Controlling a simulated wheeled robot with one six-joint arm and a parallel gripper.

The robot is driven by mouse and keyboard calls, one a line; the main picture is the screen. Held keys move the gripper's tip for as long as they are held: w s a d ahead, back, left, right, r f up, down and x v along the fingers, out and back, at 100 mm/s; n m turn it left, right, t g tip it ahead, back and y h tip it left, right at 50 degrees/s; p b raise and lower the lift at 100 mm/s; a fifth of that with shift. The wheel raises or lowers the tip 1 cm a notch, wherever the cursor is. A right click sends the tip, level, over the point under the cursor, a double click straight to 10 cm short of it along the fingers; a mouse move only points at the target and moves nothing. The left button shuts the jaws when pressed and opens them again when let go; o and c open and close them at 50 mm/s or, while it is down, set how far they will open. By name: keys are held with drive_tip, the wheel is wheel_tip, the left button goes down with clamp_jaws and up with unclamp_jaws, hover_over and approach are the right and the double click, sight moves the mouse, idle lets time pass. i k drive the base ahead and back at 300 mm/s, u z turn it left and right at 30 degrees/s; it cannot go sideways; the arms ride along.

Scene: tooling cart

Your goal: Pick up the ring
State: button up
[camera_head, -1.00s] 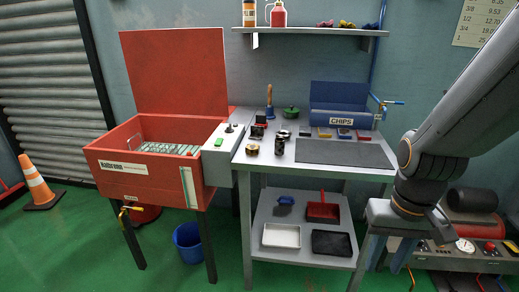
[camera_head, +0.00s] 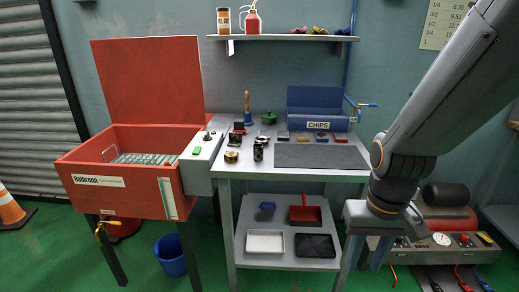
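A small brass-coloured round piece with a dark top (camera_head: 232,157) stands near the left front of the grey workbench (camera_head: 290,176). It may be the ring, but it is too small for me to be sure. A black and silver cylinder (camera_head: 258,151) stands just right of it, and a small silver piece (camera_head: 263,138) lies behind. My gripper (camera_head: 366,262) points down at the bench's right front, lower than the top and well away from these pieces. Its two fingers seem apart with nothing between them.
A red parts washer (camera_head: 120,200) with a raised lid adjoins the bench on the left. A blue CHIPS bin (camera_head: 322,122) and small coloured boxes stand at the back. A dark mat (camera_head: 320,156) lies bare on the right. A shelf (camera_head: 285,38) hangs above.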

sight(263, 139)
drive_tip(key=u, duration=0.45)
drive_tip(key=k, duration=0.6)
drive_tip(key=u, duration=1)
drive_tip(key=k, duration=0.7)
drive_tip(key=u, duration=0.7)
drive_tip(key=i, duration=1.5)
drive_tip(key=z, duration=0.55)
drive_tip(key=i, duration=0.9)
drive_tip(key=z, duration=1.5)
drive_tip(key=i, duration=0.75)
drive_tip(key=z, duration=0.95)
drive_tip(key=i, duration=0.5)
drive_tip(key=u, duration=0.1)
